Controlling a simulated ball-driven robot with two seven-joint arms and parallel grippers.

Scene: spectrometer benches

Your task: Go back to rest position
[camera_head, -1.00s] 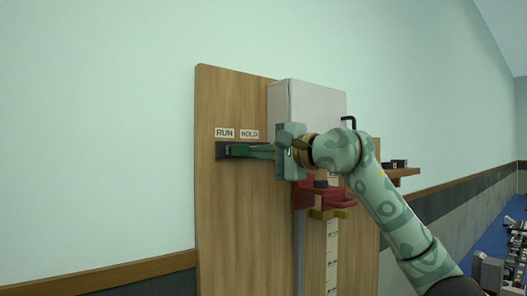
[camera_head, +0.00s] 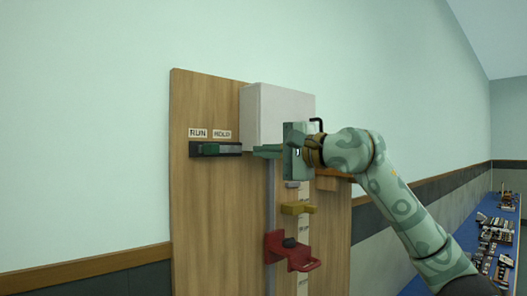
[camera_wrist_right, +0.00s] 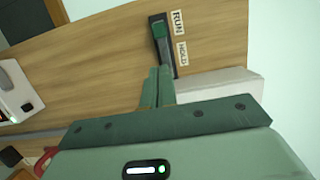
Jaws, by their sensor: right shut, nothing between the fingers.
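My right gripper (camera_head: 268,151) is in front of the wooden panel, fingers pointing left, shut and empty. Its fingertips are a little right of the dark switch (camera_head: 230,149) and appear apart from it. The switch has a green slider (camera_head: 207,149) at its left end, under the RUN label (camera_head: 198,133); the HOLD label (camera_head: 222,134) is beside it. In the right wrist view the closed green fingers (camera_wrist_right: 157,85) point up toward the switch (camera_wrist_right: 163,50). My left gripper is not in view.
The wooden panel (camera_head: 205,210) carries a grey-white box (camera_head: 278,105). Below it are a yellow bracket (camera_head: 297,208) and a red carriage (camera_head: 290,252) with a dark knob. A blue bench (camera_head: 465,235) with equipment stands at the far right. The pale wall at left is clear.

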